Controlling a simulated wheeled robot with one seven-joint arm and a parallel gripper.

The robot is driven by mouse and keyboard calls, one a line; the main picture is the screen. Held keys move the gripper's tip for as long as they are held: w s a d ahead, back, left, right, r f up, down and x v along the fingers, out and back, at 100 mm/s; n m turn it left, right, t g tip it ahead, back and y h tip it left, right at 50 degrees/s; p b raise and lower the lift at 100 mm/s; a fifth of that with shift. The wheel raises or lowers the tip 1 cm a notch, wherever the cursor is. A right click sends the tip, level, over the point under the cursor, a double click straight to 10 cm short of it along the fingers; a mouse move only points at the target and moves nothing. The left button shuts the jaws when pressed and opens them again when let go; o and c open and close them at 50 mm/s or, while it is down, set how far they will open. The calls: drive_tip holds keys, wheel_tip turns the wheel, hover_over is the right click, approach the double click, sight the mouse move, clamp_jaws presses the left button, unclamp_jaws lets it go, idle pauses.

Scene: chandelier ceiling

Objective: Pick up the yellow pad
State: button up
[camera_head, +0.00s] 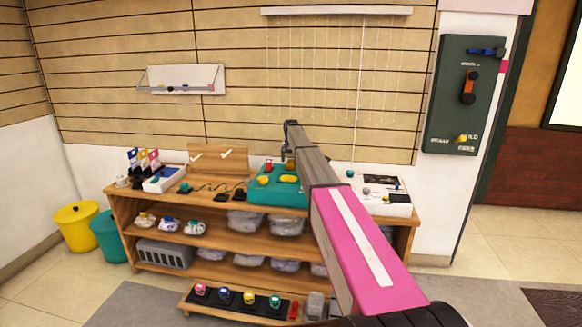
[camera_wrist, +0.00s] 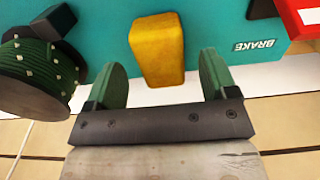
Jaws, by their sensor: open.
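The yellow pad (camera_head: 289,178) lies on the top of a teal box (camera_head: 262,198) on the wooden shelf unit. In the wrist view the yellow pad (camera_wrist: 157,48) is a rounded block on the teal surface, upright in the picture. My gripper (camera_wrist: 162,75) is open, with one green finger to each side of the pad's lower end. The pad lies mostly beyond the fingertips, with visible gaps to both fingers. In the head view my gripper (camera_head: 290,140) is above the back of the teal box, partly hidden by my arm.
In the wrist view a dark green spool (camera_wrist: 38,75) stands left of the fingers, and a red and white item (camera_wrist: 300,15) is at upper right. A yellow knob (camera_head: 263,181) sits left of the pad. A white panel (camera_head: 395,208) stands to the right.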

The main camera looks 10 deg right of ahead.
drive_tip(key=shift+f, duration=0.9)
drive_tip(key=shift+a, duration=0.1)
drive_tip(key=c, duration=1.1)
drive_tip(key=shift+o, duration=0.2)
drive_tip(key=shift+r, duration=0.1)
wheel_tip(320, 180, up, 4)
drive_tip(key=shift+s+r, duration=0.1)
drive_tip(key=shift+r, duration=0.15)
drive_tip(key=s+r, duration=0.6)
drive_tip(key=s, duration=0.5)
drive_tip(key=shift+s+a+r, duration=0.15)
drive_tip(key=shift+s+r, duration=0.05)
drive_tip(key=shift+s, duration=0.05)
